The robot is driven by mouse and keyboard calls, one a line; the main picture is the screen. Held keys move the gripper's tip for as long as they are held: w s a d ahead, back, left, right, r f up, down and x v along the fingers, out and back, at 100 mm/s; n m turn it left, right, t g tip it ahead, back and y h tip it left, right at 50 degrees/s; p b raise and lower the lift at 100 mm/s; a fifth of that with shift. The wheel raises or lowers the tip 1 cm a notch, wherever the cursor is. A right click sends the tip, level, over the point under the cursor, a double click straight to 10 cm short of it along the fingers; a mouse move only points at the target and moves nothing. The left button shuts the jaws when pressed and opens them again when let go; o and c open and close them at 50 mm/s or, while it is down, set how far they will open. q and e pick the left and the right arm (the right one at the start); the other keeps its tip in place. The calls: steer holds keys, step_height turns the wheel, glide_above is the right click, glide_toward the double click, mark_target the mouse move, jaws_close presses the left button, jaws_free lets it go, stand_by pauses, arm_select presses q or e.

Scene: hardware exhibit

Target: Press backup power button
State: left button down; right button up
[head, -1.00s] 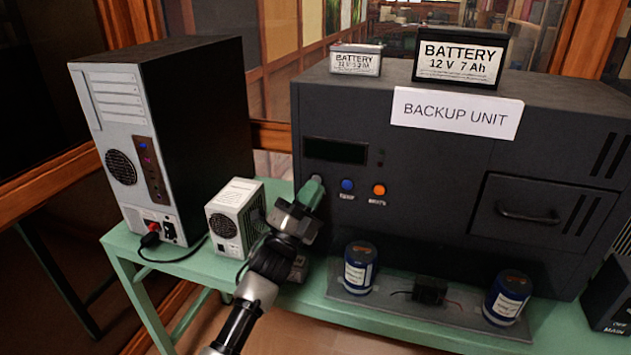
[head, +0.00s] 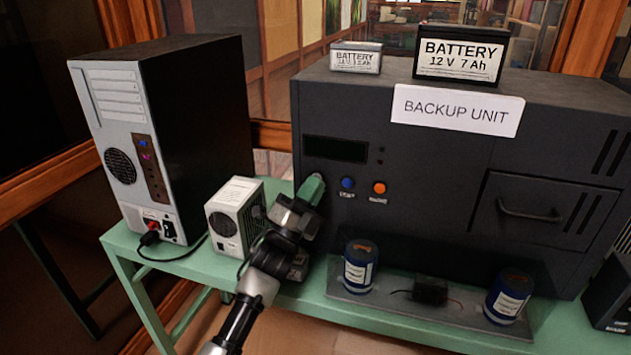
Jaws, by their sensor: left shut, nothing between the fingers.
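The dark backup unit (head: 420,160) stands on the green table, with a paper "BACKUP UNIT" label (head: 457,111) on its upper front edge. On its front are a dark display (head: 336,149), a blue button (head: 347,183) and an orange button (head: 379,188); the small captions under them are too blurred to read. My left gripper (head: 313,188) is shut and empty. Its green fingertips are at the unit's front panel, just left of the blue button. They cover the panel spot there, and I cannot tell whether they touch it. My right gripper is not in view.
Left of my arm are a small white power supply (head: 236,216) and a tall computer case (head: 160,140) with a cable. Two blue cylinders (head: 361,267) stand on a plate before the unit. Two batteries (head: 459,57) sit on top. The green table (head: 400,332) is narrow.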

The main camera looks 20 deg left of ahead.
arm_select(q)
steer(key=shift+w, duration=0.2)
stand_by(0.4)
steer(key=shift+s, duration=0.55)
steer(key=s+p, duration=0.3)
steer(key=s, duration=0.3)
steer(key=shift+a, duration=0.15)
stand_by(0.3)
